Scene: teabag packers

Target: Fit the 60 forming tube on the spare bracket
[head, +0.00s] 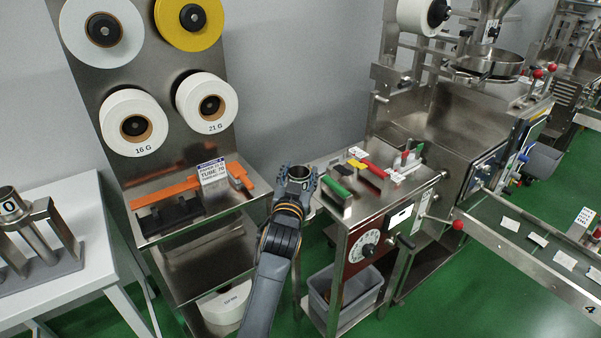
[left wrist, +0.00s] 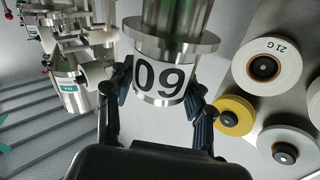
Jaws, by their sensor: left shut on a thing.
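The 60 forming tube (left wrist: 165,75) is a steel tube with a wide flange and a white label; its digits appear upside down in the left wrist view. My left gripper (left wrist: 160,112) is shut around the labelled collar, one finger on each side. In the head view my left gripper (head: 296,182) holds the tube (head: 303,173) in the air, between the shelf stand and the steel bench. I cannot make out which part is the spare bracket. My right gripper is not in view.
A steel stand with paper rolls (head: 134,123) and a shelf sign reading TUBE 70 (head: 212,172) is left of my gripper. The steel bench (head: 372,205) with colored-handled tools is right. A grey rack (head: 52,270) holds steel tubes at far left. Packing machines and a conveyor (head: 525,250) stand right.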

